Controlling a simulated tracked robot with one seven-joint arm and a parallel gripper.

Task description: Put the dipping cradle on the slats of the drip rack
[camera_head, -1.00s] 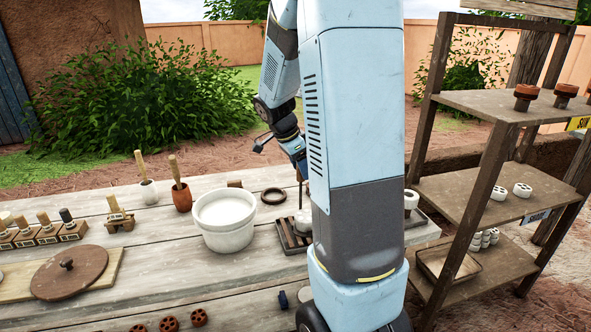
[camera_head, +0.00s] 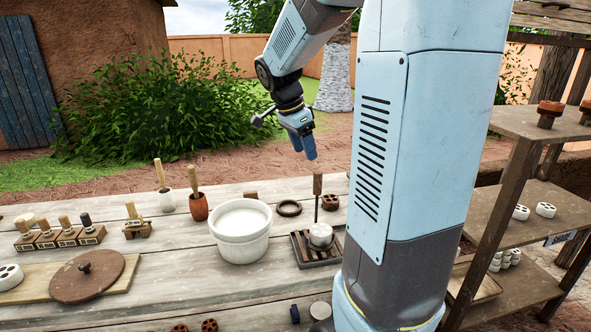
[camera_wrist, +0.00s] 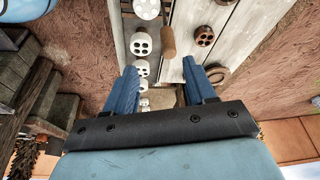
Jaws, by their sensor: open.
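The dipping cradle, with its upright wooden handle (camera_head: 317,186) and thin stem, stands on the dark slatted drip rack (camera_head: 300,246) in the head view. A white piece (camera_head: 320,234) sits at its foot. Part of the rack is hidden behind my arm. My gripper (camera_head: 311,157) is just above the handle's top, apart from it. In the wrist view my gripper (camera_wrist: 160,72) is open with nothing between its fingers, and the wooden handle (camera_wrist: 168,42) shows beyond the fingertips.
A white pot (camera_head: 241,251) of pale liquid stands left of the rack, with a dark ring (camera_head: 289,208) behind. Brushes, stamps and a round lid (camera_head: 87,275) fill the table's left side. A wooden shelf (camera_head: 525,203) stands at right.

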